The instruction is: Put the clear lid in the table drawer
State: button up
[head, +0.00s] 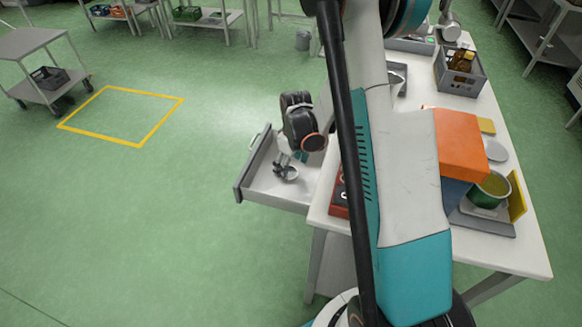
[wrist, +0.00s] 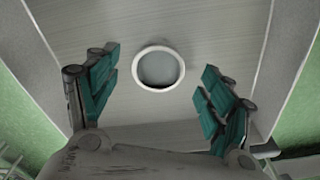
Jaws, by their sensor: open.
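The clear lid (wrist: 159,67) is a round disc with a whitish rim and a see-through grey middle. In the wrist view it lies on the floor of the table drawer (wrist: 110,25), between and a little beyond my fingers, with gaps on both sides. In the head view the lid (head: 290,174) shows partly beneath my gripper (head: 284,167). The drawer (head: 262,181) is pulled out from the left side of the table. My gripper (wrist: 158,100) is open and empty, pointing down over the drawer. Neither finger visibly touches the lid.
The white table (head: 520,255) holds a scale with a green pot (head: 490,190), an orange box (head: 462,145), a grey crate with bottles (head: 460,72) and a grey disc (head: 496,150). Open green floor with a yellow square outline (head: 120,90) lies left of the drawer.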

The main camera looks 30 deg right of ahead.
aim_at(293, 175)
notch_tip(293, 175, up, 10)
jog(key=p, duration=0.3)
jog(key=shift+s, duration=0.3)
jog(key=shift+d+r, duration=0.1)
